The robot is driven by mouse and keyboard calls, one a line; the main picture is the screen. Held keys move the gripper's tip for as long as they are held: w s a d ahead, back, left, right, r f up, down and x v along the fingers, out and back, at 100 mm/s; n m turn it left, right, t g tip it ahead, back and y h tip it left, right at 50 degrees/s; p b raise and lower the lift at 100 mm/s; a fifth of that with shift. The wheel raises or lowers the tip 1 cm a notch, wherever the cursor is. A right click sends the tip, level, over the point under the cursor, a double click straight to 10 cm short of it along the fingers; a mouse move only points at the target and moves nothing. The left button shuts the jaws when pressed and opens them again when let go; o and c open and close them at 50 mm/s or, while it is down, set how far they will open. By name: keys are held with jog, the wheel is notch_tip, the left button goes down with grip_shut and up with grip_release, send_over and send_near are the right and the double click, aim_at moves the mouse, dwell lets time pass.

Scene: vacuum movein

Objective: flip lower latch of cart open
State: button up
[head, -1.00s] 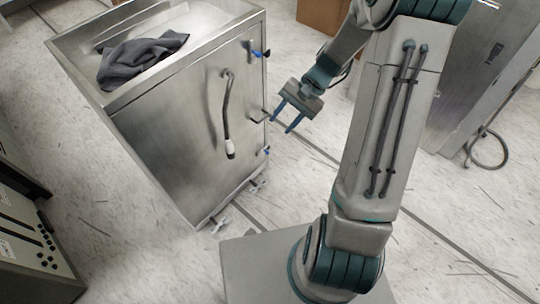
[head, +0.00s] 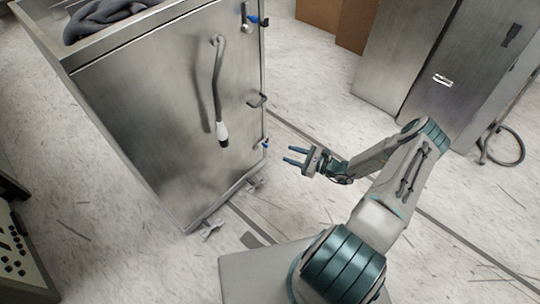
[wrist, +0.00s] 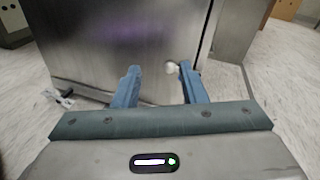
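The metal cart (head: 150,110) stands at the left in the head view, its door facing me. The lower latch (head: 265,146) is a small blue-ended piece at the door's lower right edge. My gripper (head: 296,156) is open and empty, just right of the latch at about its height, fingers pointing left toward it with a gap. In the wrist view, the cart door (wrist: 120,45) lies beyond the two blue fingers (wrist: 160,78). A small pale round spot shows between the fingertips; I cannot tell what it is.
A dark cloth (head: 108,15) lies on top. Metal cabinets (head: 440,70) stand at the back right. Floor around my gripper is clear.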

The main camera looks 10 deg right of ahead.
aim_at(264, 145)
notch_tip(264, 145, down, 9)
jog(key=d+m+t+h+b, duration=0.2)
jog(key=m+t+h, duration=0.1)
jog(key=m+t, duration=0.15)
jog(key=b+x, duration=0.4)
jog(key=x, duration=0.9)
jog(key=shift+w+a+m, duration=0.2)
jog(key=shift+a+m, duration=0.15)
jog(key=shift+a, duration=0.05)
jog(key=shift+f, duration=0.1)
grip_shut()
